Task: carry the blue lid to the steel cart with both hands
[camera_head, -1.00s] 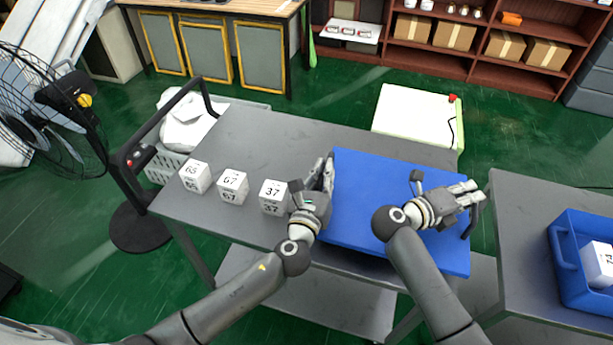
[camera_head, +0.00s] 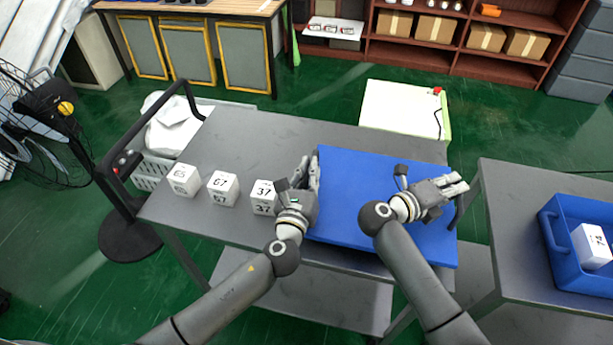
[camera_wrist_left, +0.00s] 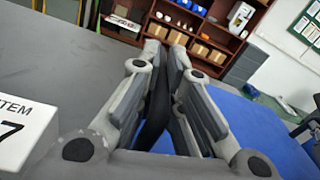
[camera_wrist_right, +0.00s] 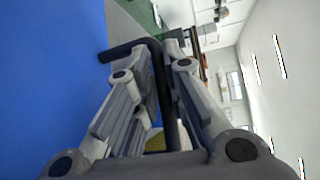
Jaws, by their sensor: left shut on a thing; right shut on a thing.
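The blue lid (camera_head: 362,168) is a flat blue panel over the right part of the steel cart (camera_head: 262,138), with dark handles at its left and right ends. My left gripper (camera_head: 308,168) is shut on the left handle, a dark bar (camera_wrist_left: 163,100) between its fingers in the left wrist view. My right gripper (camera_head: 462,186) is shut on the right handle, a dark bar (camera_wrist_right: 160,85) in the right wrist view. The lid's right edge overhangs the cart's right end. I cannot tell whether the lid touches the cart top.
White numbered cubes (camera_head: 222,188) stand on the cart left of the lid. Across a narrow gap at right, a grey table (camera_head: 510,215) holds a blue crate (camera_head: 558,262) with a white box (camera_head: 592,245). A floor fan (camera_head: 35,110) stands at left.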

